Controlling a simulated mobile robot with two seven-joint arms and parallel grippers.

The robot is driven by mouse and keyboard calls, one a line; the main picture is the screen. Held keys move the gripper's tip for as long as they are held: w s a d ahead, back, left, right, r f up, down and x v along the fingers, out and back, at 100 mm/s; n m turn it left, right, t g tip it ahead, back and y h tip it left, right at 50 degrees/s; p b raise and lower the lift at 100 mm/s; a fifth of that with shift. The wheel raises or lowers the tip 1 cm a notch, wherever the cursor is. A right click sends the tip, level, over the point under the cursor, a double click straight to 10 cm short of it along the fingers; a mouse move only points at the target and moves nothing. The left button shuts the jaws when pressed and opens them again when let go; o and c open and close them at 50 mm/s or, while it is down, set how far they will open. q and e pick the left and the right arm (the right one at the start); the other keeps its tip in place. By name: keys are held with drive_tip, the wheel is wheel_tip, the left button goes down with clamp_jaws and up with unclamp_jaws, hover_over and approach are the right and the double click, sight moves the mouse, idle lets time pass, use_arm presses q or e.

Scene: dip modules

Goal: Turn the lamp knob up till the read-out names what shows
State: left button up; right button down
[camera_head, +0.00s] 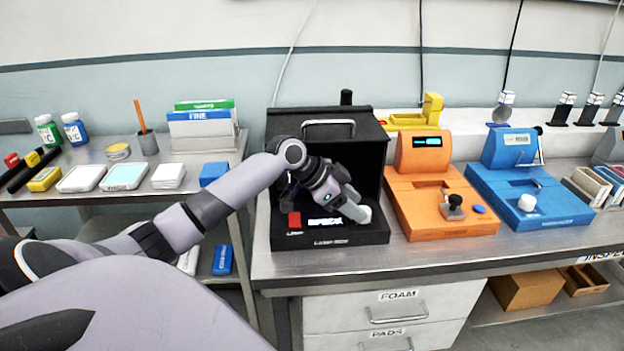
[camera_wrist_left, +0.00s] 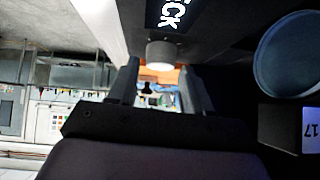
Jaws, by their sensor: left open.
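The black lamp box (camera_head: 375,150) stands open-fronted on the metal bench. White letters on its dark read-out (camera_head: 324,222) look like "SPECK", partly behind my gripper; the wrist view shows the ending "CK" on the read-out (camera_wrist_left: 172,12). The pale grey lamp knob (camera_head: 365,214) is at the front right of the box; this knob (camera_wrist_left: 161,54) also shows in the left wrist view. My left gripper (camera_head: 353,208) is open, its fingertips close to the knob and on either side of its line. I cannot tell whether they touch it. My right gripper is not seen.
A red piece (camera_head: 294,219) sits left of the read-out. A pale blue disc (camera_wrist_left: 290,55) and a label reading 17 (camera_wrist_left: 309,130) show in the wrist view. Orange (camera_head: 420,205) and blue (camera_head: 530,200) instruments stand right of the box. Bench front is clear.

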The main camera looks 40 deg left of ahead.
use_arm(q)
drive_tip(key=v, duration=0.3)
drive_tip(key=shift+s+a+b, duration=0.3)
drive_tip(key=shift+s+a, duration=0.05)
drive_tip(key=s+a, duration=0.1)
drive_tip(key=s, duration=0.1)
drive_tip(key=s+a+b, duration=0.1)
drive_tip(key=s+a, duration=0.2)
drive_tip(key=s, duration=0.1)
drive_tip(key=shift+s+a+f+b, duration=0.1)
drive_tip(key=shift+a+b, duration=0.1)
drive_tip(key=shift+b, duration=0.2)
drive_tip(key=shift+s+a, duration=0.5)
drive_tip(key=shift+s, duration=0.2)
drive_tip(key=shift+s+a, duration=0.5)
drive_tip(key=shift+s, duration=0.25)
